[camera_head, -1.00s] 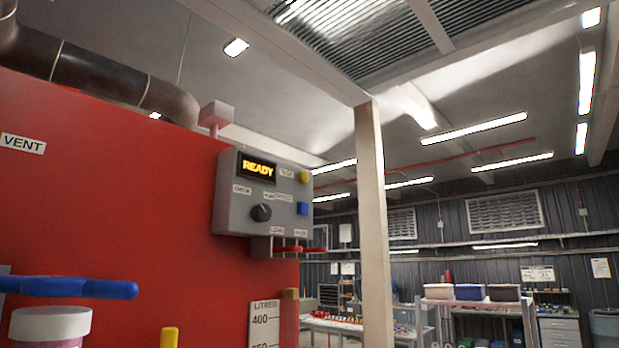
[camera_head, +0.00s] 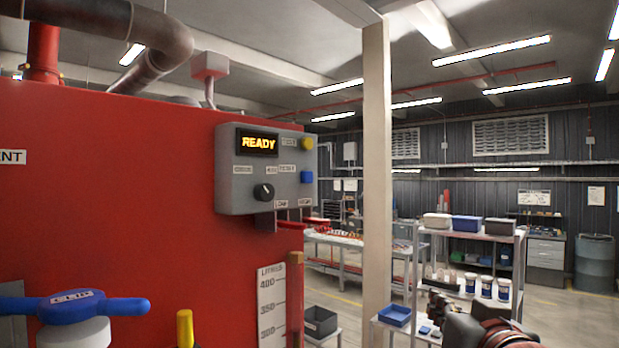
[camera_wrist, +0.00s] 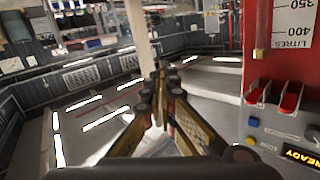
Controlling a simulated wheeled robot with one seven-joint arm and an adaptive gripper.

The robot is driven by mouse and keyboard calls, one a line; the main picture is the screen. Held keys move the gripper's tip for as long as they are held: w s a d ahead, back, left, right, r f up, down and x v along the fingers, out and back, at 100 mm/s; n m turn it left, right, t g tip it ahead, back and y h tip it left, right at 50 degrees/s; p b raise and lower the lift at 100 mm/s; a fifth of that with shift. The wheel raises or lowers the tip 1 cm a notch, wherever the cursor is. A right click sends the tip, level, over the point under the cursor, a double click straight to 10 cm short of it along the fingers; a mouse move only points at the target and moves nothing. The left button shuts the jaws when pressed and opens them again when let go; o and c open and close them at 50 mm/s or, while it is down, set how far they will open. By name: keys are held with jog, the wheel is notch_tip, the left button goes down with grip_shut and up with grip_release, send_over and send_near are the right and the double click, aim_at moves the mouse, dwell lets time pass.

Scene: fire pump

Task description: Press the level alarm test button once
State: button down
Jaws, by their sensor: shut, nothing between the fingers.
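A grey control box (camera_head: 262,172) is mounted at the right edge of a red tank and has a display reading READY (camera_head: 257,142). On its right side are a yellow button (camera_head: 307,143) and a blue button (camera_head: 306,176), with a black knob (camera_head: 264,192) lower left. The small labels are too blurred to tell which button is the level alarm test. In the wrist view the scene is upside down: the blue button (camera_wrist: 254,123) and yellow button (camera_wrist: 250,142) are at the right. My gripper (camera_wrist: 160,78) is shut and empty, apart from the box.
Red levers (camera_head: 292,226) stick out below the box. A blue-handled valve (camera_head: 75,306) and a yellow post (camera_head: 185,328) are in front of the red tank (camera_head: 120,210). A pale pillar (camera_head: 376,170) and shelving (camera_head: 470,237) stand to the right.

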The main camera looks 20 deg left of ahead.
aim_at(306, 144)
jog(key=a+r+t+y+p, duration=0.1)
jog(key=a+r, duration=0.3)
jog(key=r, duration=0.5)
jog(key=a+r+t+y+p, duration=0.2)
jog(key=a+r+y+p, duration=0.1)
jog(key=r, duration=0.7)
jog(key=w+a+r+n+t+y+p, duration=0.1)
jog(key=a+r+y+p, duration=0.1)
jog(key=a+r, duration=0.4)
notch_tip(306, 144, up, 3)
jog(key=shift+a+r+p, duration=0.15)
jog(key=shift+p, duration=0.6)
jog(key=shift+w, duration=0.1)
jog(key=w+a+p, duration=0.3)
jog(key=a+p, duration=0.2)
jog(key=a, duration=0.3)
jog(key=shift+w, duration=0.15)
jog(key=shift+a, duration=0.25)
jog(key=shift+w+a, duration=0.15)
jog(key=shift+a, duration=0.05)
